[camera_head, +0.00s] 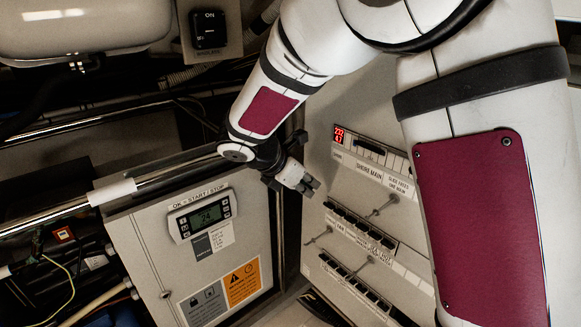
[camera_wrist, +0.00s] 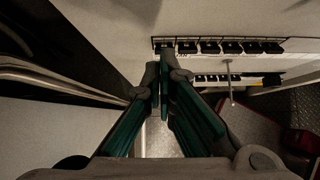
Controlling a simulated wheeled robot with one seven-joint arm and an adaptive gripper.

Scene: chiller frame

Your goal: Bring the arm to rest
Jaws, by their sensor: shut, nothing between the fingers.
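My gripper (camera_head: 311,185) is at the end of my white and dark red arm, in the gap between the grey cabinet door and the breaker panel. Its fingers are shut and empty. In the wrist view the two dark green fingers of my gripper (camera_wrist: 162,75) meet near the middle, below the left end of a row of black breakers (camera_wrist: 220,47). My arm is bent and raised, coming down from the top of the head view. I cannot tell whether the fingertips touch the panel.
The breaker panel (camera_head: 345,213) has a red display (camera_head: 339,135) and rows of switches. The grey door (camera_head: 150,250) carries a control display (camera_head: 203,215) and warning labels. A pipe (camera_head: 160,180) runs along the left. A switch box (camera_head: 209,29) is above.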

